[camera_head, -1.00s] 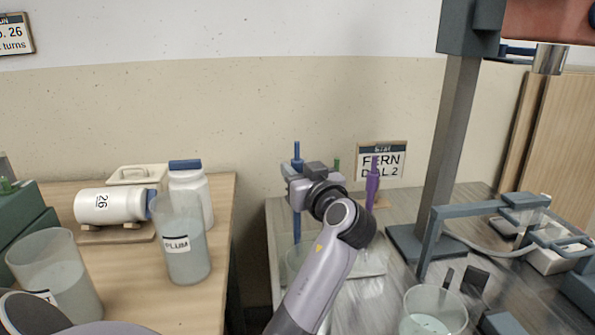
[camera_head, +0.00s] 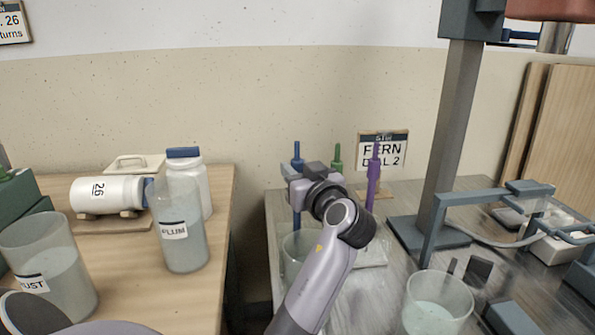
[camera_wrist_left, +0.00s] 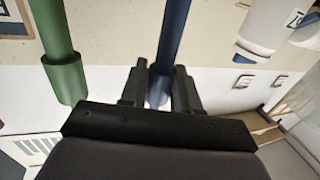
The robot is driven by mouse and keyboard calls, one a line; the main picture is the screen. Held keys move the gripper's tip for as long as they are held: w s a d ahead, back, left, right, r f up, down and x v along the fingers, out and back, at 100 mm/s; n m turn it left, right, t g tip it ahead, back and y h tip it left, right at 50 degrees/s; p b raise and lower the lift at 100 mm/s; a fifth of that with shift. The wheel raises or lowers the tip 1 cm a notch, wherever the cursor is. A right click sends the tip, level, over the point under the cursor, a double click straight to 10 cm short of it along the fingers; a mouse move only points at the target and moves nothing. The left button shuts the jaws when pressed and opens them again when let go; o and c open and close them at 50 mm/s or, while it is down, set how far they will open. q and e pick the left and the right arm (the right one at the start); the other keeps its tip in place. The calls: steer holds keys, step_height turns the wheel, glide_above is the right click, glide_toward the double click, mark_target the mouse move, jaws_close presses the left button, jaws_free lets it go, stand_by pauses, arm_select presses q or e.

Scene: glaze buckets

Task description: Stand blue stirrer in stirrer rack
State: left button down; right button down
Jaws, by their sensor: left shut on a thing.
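The blue stirrer (camera_head: 297,163) is upright in my left gripper (camera_head: 298,190). The left wrist view shows its blue shaft (camera_wrist_left: 173,38) between the two dark fingers, which are shut on it. Its lower shaft passes in front of or into a clear bucket (camera_head: 296,256); I cannot tell which, and its lower end is hard to make out. A green stirrer (camera_head: 337,158) and a purple stirrer (camera_head: 373,182) stand upright just right of the gripper. The stirrer rack is largely hidden behind my left arm, and I cannot make out its slots. My right gripper is out of view.
A grey post (camera_head: 449,150) and a blue-grey frame (camera_head: 432,235) stand to the right. A clear bucket (camera_head: 437,305) is at the front right. On the left table are the PLUM bucket (camera_head: 182,250), a white jar (camera_head: 192,172) and a lying container (camera_head: 107,194). A gap separates the tables.

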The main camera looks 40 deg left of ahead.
arm_select(q)
steer(key=shift+f, duration=0.15)
steer(key=c, duration=0.7)
jaws_free()
steer(key=shift+c, duration=0.2)
